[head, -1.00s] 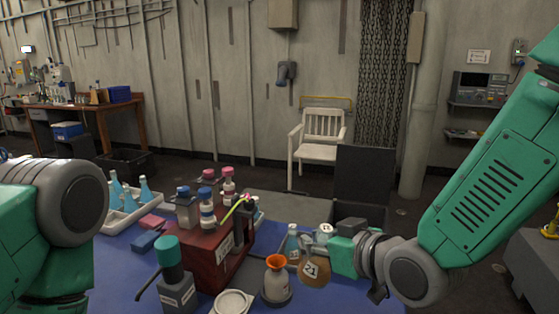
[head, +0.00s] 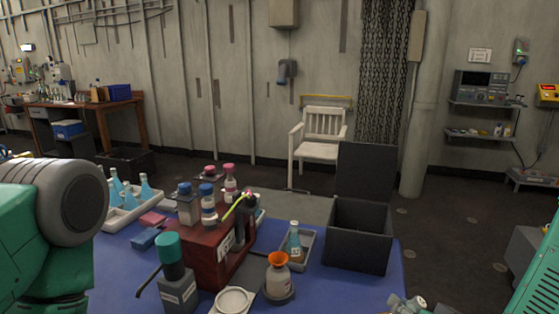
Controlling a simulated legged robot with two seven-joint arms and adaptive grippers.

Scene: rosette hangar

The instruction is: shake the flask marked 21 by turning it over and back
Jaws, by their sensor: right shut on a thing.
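My right gripper (head: 408,304) shows only in part at the bottom edge of the head view, right of centre. It is shut on the flask marked 21, which is mostly cut off below the frame. I cannot read its mark or tell its tilt now. My left gripper is out of view; only my left arm shows at the left.
A dark open box (head: 357,240) stands right of the tray. A bottle with an orange funnel top (head: 278,279), a white dish (head: 233,300) and a teal-capped bottle (head: 177,285) stand in front. A red rack (head: 207,250) holds bottles. Blue flasks (head: 122,198) stand at left.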

